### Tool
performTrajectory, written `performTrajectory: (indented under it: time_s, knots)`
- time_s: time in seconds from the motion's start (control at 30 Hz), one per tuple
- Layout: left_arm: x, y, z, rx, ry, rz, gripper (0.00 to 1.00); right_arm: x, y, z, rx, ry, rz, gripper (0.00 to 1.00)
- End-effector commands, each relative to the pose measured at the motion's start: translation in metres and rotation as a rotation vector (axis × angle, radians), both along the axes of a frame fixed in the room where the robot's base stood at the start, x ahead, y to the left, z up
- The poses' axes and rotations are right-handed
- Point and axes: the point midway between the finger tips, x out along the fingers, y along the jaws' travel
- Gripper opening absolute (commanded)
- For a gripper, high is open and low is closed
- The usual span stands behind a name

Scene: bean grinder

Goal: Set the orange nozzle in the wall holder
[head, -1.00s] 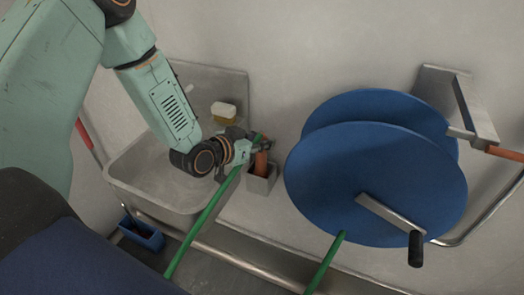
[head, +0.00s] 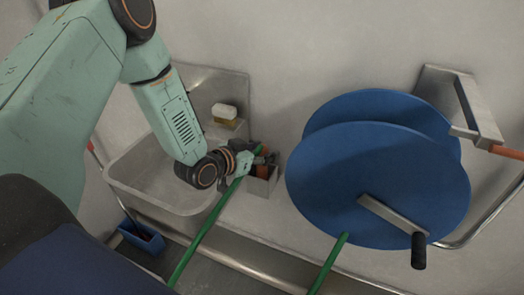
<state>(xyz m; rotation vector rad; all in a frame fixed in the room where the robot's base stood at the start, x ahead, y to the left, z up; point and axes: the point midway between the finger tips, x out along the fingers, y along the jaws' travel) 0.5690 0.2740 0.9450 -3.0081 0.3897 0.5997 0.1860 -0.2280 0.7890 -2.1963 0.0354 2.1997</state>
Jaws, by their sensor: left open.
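The orange nozzle (head: 263,170) is on the end of the green hose (head: 205,235). It sits in the small grey wall holder (head: 262,187) to the right of the sink, partly hidden by my left gripper. My left gripper (head: 262,157) is open at the nozzle and the top of the holder. I cannot tell whether its fingers touch the nozzle. My right gripper is not in view.
A steel sink (head: 150,190) with a soap bar (head: 224,112) on its ledge is left of the holder. A large blue hose reel (head: 380,185) with a crank stands close on the right. A blue bin (head: 141,237) is below the sink.

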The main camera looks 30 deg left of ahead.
Motion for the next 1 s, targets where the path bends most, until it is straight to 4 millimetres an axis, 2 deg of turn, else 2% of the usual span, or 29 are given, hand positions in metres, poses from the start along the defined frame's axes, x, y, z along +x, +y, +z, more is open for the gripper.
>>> performTrajectory:
  time_s: [0.33, 1.0]
  knots:
    - [-0.002, 0.001, 0.006, -0.001, 0.0, 0.002, 0.51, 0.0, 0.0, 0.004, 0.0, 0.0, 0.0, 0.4]
    - [-0.079, 0.022, 0.04, -0.005, 0.001, 0.005, 0.51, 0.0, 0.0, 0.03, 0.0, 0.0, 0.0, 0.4]
